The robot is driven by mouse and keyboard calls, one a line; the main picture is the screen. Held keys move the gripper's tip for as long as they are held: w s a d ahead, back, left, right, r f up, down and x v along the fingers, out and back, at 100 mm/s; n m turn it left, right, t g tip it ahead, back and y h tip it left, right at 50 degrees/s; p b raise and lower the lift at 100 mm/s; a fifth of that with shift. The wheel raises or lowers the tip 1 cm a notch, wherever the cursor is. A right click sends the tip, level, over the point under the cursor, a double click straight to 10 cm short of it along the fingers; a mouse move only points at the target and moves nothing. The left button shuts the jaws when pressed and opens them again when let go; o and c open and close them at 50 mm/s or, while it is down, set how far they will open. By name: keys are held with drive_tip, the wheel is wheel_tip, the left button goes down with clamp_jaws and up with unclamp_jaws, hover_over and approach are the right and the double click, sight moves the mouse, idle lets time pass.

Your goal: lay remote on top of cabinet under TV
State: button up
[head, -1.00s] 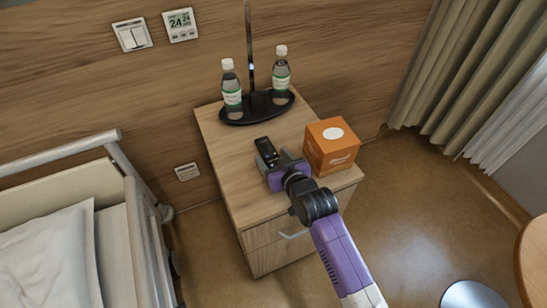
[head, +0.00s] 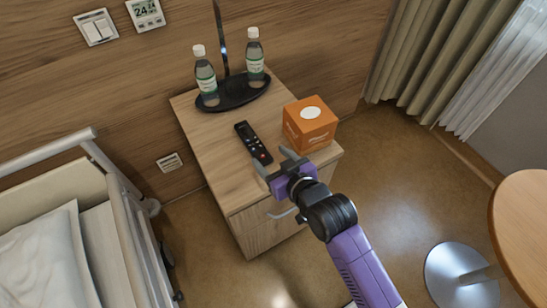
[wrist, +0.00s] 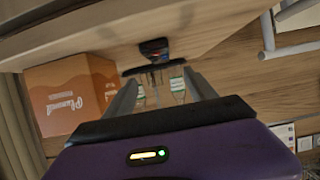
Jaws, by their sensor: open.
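A dark remote (head: 253,143) with small coloured buttons lies flat on the wooden bedside cabinet (head: 215,160), left of an orange box. It also shows in the wrist view as a dark shape (wrist: 154,47), beyond the fingertips. My gripper (head: 272,160) is open and empty at the cabinet's front edge, just in front of the remote's near end and apart from it. Its two fingers (wrist: 162,92) stand spread in the wrist view. No TV, and no cabinet under one, is in view.
The orange tissue box (head: 309,124) stands close to the right of my gripper. A bed (head: 60,230) is at left, a round table (head: 525,225) at right. Floor between is clear.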

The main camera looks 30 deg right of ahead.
drive_tip(key=shift+s+r, duration=0.15)
drive_tip(key=shift+s, duration=0.1)
drive_tip(key=s+f, duration=0.2)
drive_tip(key=s, duration=0.7)
drive_tip(key=s+r, duration=0.5)
drive_tip(key=s, duration=0.7)
drive_tip(key=s+a+r+t, duration=0.1)
drive_tip(key=s+r, duration=0.4)
drive_tip(key=s, duration=0.6)
drive_tip(key=shift+s+a+r, duration=0.3)
drive_tip(key=shift+s, duration=0.05)
drive_tip(key=shift+o, duration=0.4)
drive_tip(key=shift+s+r, duration=0.25)
drive_tip(key=shift+r, duration=0.1)
